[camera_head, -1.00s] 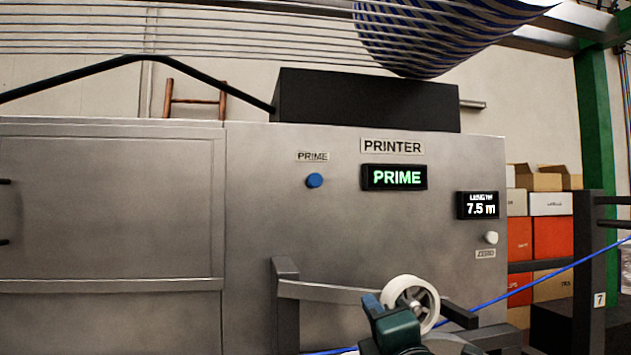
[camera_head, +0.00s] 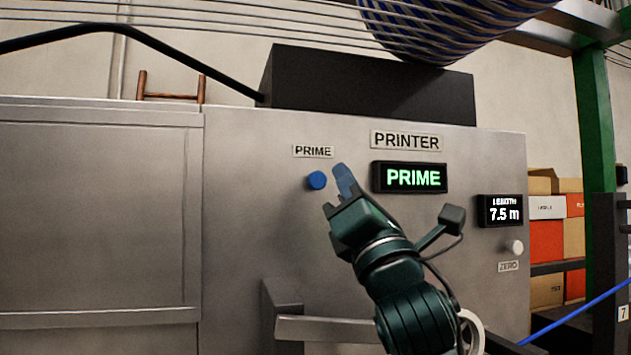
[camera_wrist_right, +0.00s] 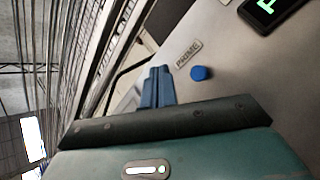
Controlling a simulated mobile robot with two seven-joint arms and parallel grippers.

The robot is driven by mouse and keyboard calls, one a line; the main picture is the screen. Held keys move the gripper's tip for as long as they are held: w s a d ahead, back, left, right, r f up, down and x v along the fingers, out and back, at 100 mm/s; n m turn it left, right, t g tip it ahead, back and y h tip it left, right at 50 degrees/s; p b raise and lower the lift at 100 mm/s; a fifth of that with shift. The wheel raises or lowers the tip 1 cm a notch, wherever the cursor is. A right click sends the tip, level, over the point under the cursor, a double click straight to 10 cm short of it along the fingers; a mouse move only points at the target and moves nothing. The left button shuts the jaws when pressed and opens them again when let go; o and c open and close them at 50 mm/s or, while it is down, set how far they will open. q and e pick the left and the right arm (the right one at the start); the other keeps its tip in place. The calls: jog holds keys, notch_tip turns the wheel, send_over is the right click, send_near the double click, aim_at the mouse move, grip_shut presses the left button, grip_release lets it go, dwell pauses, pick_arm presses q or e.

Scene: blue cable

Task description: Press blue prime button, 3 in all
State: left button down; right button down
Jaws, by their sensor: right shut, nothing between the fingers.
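The blue prime button (camera_head: 317,180) sits on the steel printer panel under the "PRIME" label (camera_head: 313,152). It also shows in the right wrist view (camera_wrist_right: 201,73), to the right of the fingers. The printer's display (camera_head: 409,178) reads "PRIME" in green. My right gripper (camera_head: 343,177) is shut and empty, its blue fingertips just right of the button in the head view. In the right wrist view the shut fingers (camera_wrist_right: 157,86) appear apart from the button. Whether the fingertips touch the panel cannot be told. My left gripper is not in view.
A length display (camera_head: 500,210) reads 7.5 m, with a white zero button (camera_head: 514,247) below it. A bracket rail (camera_head: 330,329) and a pale roller (camera_head: 470,330) stand low in front of the panel. A blue cable (camera_head: 590,303) runs at the lower right.

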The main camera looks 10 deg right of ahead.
send_near(318, 173)
jog(key=shift+w+a+r, duration=0.15)
jog(key=shift+w+r, duration=0.25)
jog(key=shift+r, duration=0.4)
jog(key=shift+w+a+r, duration=0.1)
jog(key=shift+w+r, duration=0.35)
jog(key=shift+r, duration=0.35)
jog(key=shift+w+a+r, duration=0.15)
jog(key=shift+w+r, duration=0.25)
jog(key=shift+r, duration=0.35)
jog(key=shift+w, duration=0.1)
jog(key=shift+w+p, duration=0.3)
jog(key=shift+w, duration=0.05)
jog(key=shift+w+r, duration=0.15)
jog(key=shift+w, duration=0.5)
dwell(2.0)
